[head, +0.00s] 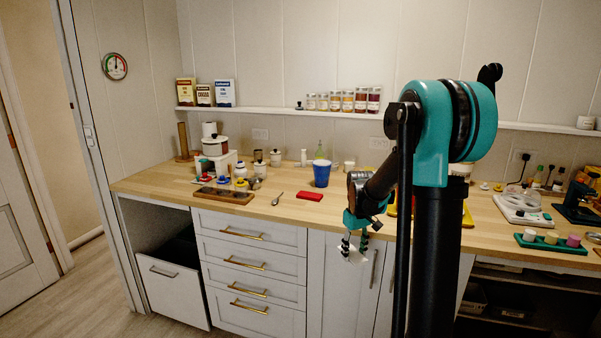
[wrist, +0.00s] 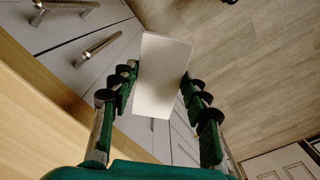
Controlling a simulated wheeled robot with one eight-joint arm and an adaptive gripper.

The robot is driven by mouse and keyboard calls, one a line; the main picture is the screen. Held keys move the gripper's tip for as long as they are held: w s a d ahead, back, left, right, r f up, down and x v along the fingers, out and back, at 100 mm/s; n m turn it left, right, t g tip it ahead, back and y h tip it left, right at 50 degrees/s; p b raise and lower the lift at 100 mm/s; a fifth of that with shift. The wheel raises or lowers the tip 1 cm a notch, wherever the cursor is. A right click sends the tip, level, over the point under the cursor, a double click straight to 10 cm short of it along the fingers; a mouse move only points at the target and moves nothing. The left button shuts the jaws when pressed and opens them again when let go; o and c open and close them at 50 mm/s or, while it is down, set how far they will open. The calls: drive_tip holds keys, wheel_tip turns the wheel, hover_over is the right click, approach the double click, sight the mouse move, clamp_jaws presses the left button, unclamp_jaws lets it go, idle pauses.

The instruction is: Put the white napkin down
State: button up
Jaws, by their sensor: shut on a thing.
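The white napkin (wrist: 162,75) is a flat white rectangle between the two fingers of my gripper (wrist: 160,88) in the wrist view. The fingers are shut on it. In the head view my gripper (head: 354,246) hangs in front of the counter's front edge, over the cabinet doors, with a small bit of the napkin (head: 357,257) showing at its tips. The napkin is in the air; the wrist view shows the floor (wrist: 250,60) and cabinet fronts below it.
The wooden counter (head: 290,212) holds a blue cup (head: 321,173), a red block (head: 310,195), a spoon (head: 277,198) and a dark tray (head: 224,195). Jars (head: 276,157) stand behind. The counter's front strip near the spoon is clear. Drawer handles (head: 248,289) stick out below the counter.

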wheel_tip(320, 180, down, 14)
drive_tip(key=w+d+m, duration=0.1)
drive_tip(key=m, duration=0.4)
drive_tip(key=shift+w, duration=0.15)
